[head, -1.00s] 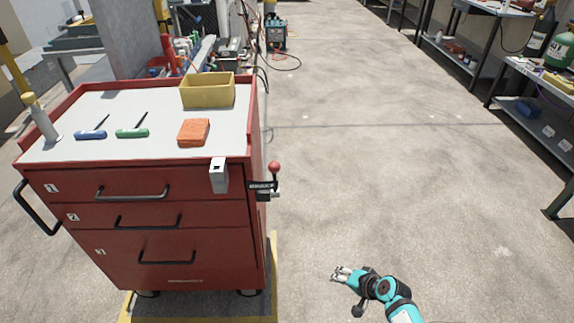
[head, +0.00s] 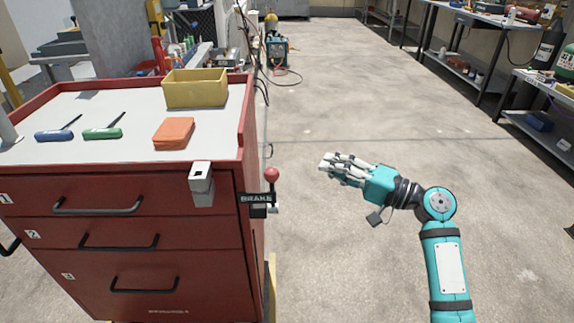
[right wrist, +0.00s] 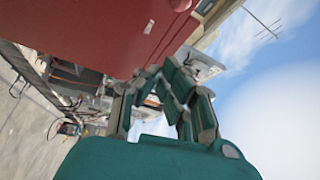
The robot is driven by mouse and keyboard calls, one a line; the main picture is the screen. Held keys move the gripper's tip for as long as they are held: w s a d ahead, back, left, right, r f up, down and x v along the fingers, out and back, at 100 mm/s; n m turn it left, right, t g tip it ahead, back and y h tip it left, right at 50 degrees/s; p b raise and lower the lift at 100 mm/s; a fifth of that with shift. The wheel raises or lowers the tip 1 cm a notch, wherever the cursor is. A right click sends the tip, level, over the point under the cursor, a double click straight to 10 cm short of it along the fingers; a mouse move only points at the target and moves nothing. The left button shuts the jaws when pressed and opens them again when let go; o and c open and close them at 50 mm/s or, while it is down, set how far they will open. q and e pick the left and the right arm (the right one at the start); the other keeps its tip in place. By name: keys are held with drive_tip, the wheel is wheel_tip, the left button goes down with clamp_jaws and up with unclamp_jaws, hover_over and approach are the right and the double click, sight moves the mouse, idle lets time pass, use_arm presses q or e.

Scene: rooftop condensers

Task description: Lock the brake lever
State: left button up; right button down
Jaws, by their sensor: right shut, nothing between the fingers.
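The brake lever has a red ball knob (head: 272,174) standing up at the right side of the red tool cart (head: 150,185). A black plate marked BRAKE (head: 257,198) sits just below the knob. My right gripper (head: 326,167) is to the right of the knob, apart from it, its fingers pointing left towards it. It is shut and empty. My left gripper is not in view.
On the cart top are a yellow bin (head: 195,90), an orange block (head: 174,133), a blue-handled tool (head: 55,135) and a green-handled tool (head: 103,132). A grey box (head: 201,185) sits on the cart's front right corner. The floor (head: 340,120) right of the cart is clear; workbenches line the right.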

hover_over(272, 192)
drive_tip(key=w+d, duration=0.4)
drive_tip(key=shift+s+a+b, duration=0.35)
drive_tip(key=shift+s, duration=0.2)
